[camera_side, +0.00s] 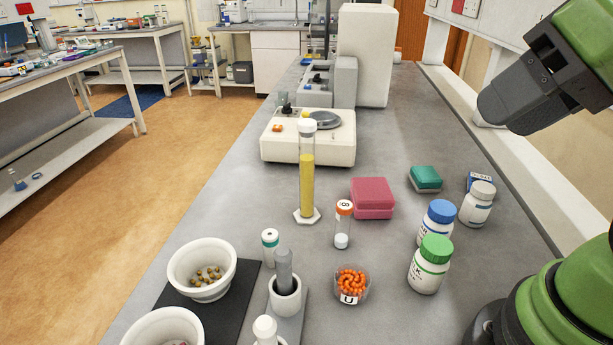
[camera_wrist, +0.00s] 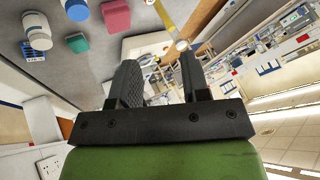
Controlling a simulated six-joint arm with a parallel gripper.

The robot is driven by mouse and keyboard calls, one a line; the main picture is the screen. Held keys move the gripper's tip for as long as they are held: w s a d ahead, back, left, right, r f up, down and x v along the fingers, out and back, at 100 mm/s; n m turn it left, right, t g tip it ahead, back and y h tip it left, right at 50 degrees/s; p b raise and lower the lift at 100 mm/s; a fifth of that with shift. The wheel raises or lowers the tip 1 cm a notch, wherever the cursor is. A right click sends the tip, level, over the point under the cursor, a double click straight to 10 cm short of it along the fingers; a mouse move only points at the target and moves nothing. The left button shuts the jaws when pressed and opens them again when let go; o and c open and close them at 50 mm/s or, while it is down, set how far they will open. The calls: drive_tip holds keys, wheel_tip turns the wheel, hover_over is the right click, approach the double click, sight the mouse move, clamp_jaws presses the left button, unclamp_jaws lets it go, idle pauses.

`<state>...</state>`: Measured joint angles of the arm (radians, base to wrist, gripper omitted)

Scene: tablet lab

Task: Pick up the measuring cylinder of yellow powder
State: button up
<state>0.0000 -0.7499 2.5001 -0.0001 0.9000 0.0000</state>
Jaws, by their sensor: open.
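The measuring cylinder (camera_side: 307,185) stands upright on the grey bench, filled with yellow powder, with a white cap and a white hexagonal foot. In the wrist view the cylinder (camera_wrist: 166,15) shows at the top edge, with its white cap (camera_wrist: 181,45) pointing down the picture; its foot is cut off there. My gripper (camera_wrist: 157,60) is open in the wrist view, its two dark fingers apart with nothing held. The cap appears near the right fingertip, with the cylinder beyond the fingers.
Behind the cylinder stands a white balance (camera_side: 285,148). To its right are a pink box (camera_side: 373,197) and an orange-capped vial (camera_side: 343,225). White bottles (camera_side: 430,265) stand further right. Mortars (camera_side: 202,270), a green-banded vial (camera_side: 270,248) and a cup of orange capsules (camera_side: 351,284) are in front.

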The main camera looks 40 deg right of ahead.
drive_tip(key=o, duration=0.4)
drive_tip(key=m+g+h, duration=0.4)
drive_tip(key=m+h, duration=0.1)
hover_over(306, 124)
drive_tip(key=s+a, duration=0.2)
wheel_tip(306, 124, down, 5)
drive_tip(key=x, duration=1)
drive_tip(key=shift+d+f, duration=0.1)
